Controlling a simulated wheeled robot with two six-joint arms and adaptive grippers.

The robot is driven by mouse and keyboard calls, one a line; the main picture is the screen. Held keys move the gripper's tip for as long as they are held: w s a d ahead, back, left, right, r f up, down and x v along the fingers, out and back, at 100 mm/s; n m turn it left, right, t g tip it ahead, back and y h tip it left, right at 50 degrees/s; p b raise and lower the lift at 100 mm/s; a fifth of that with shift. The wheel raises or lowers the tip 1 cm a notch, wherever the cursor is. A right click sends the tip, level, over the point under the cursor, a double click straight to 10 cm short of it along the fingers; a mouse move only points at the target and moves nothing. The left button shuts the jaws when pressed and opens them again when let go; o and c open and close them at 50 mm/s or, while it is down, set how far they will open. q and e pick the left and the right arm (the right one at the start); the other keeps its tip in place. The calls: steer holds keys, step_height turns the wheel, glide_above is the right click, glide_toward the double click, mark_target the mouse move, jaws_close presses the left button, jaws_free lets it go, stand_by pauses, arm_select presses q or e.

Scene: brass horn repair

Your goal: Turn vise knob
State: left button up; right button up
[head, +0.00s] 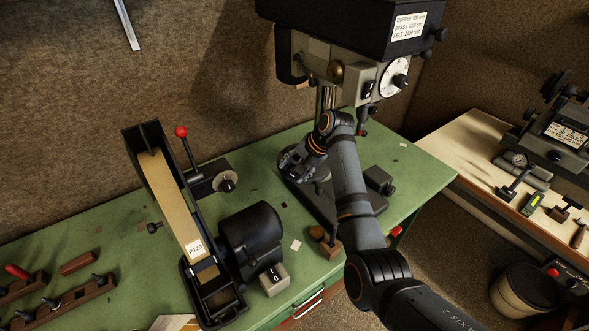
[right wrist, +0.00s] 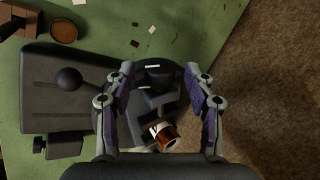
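My right gripper (head: 296,160) reaches down over the drill press base, below the drill head. In the right wrist view its two fingers (right wrist: 165,108) are spread apart with a gap between them. Below and between them is a dark vise-like fixture (right wrist: 158,78) on a round dark table. A brown-orange cylindrical piece with a pale band (right wrist: 163,132) shows near the right finger; I cannot tell whether it is the vise knob. No contact shows. In the head view the gripper and arm hide most of the fixture. My left gripper is not in view.
The drill press (head: 345,75) stands over the arm, its head close above. A dark ball (right wrist: 69,79) shows over the press base (right wrist: 60,105). A belt sander (head: 175,205) and motor (head: 250,235) stand to the left on the green bench (head: 110,240). A second bench is at right.

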steer(key=v, duration=1.2)
